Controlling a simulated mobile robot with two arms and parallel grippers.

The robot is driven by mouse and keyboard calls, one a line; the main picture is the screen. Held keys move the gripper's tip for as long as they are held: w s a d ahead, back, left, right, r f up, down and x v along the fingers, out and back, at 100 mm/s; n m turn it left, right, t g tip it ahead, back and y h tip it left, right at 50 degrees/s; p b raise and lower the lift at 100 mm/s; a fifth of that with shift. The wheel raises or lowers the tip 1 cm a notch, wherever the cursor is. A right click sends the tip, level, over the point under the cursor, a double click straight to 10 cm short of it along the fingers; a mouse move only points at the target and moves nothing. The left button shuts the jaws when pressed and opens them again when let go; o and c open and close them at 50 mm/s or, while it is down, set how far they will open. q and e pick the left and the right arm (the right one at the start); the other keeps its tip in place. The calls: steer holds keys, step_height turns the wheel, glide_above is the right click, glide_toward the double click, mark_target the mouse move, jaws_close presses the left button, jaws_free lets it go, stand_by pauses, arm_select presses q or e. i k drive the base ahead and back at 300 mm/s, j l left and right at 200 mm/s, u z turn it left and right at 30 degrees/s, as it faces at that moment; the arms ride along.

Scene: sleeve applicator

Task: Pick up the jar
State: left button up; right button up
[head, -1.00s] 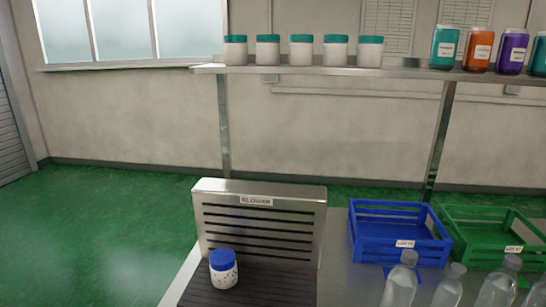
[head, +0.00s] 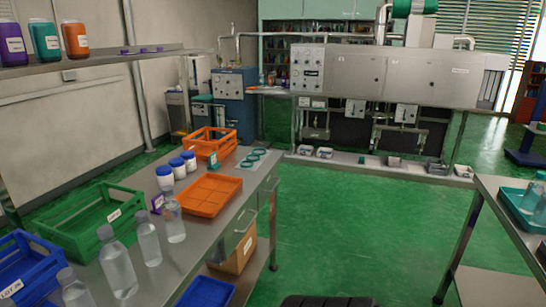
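Three white jars with blue lids stand upright in a row on the metal table: a near jar (head: 165,178), a middle jar (head: 178,169) and a far jar (head: 189,162). They stand beside the orange tray, to its left. The frames do not show which jar is the one named. Another white jar with a blue lid, seen earlier on a dark slatted surface, is out of view now. Neither of my grippers is in view.
The metal table (head: 243,205) also holds an orange tray (head: 212,205), an orange crate (head: 233,143), a green crate (head: 70,241), a blue crate (head: 35,275) and several clear bottles (head: 118,270). Green floor (head: 350,230) lies open toward the large steel machine (head: 400,75). Another table (head: 500,225) stands right.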

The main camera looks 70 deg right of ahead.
mark_target(189, 157)
steer(key=z, duration=1.75)
steer(key=i+l+z, duration=0.55)
steer(key=i, duration=0.5)
steer(key=i+l+z, duration=0.3)
steer(key=i, duration=0.25)
steer(key=i+z, duration=0.3)
steer(key=i, duration=0.25)
steer(key=i+u, duration=0.25)
steer(key=i, duration=0.25)
steer(key=i+l+u, duration=0.3)
steer(key=i, duration=0.2)
steer(key=i+l+u, duration=0.25)
steer(key=i, duration=0.2)
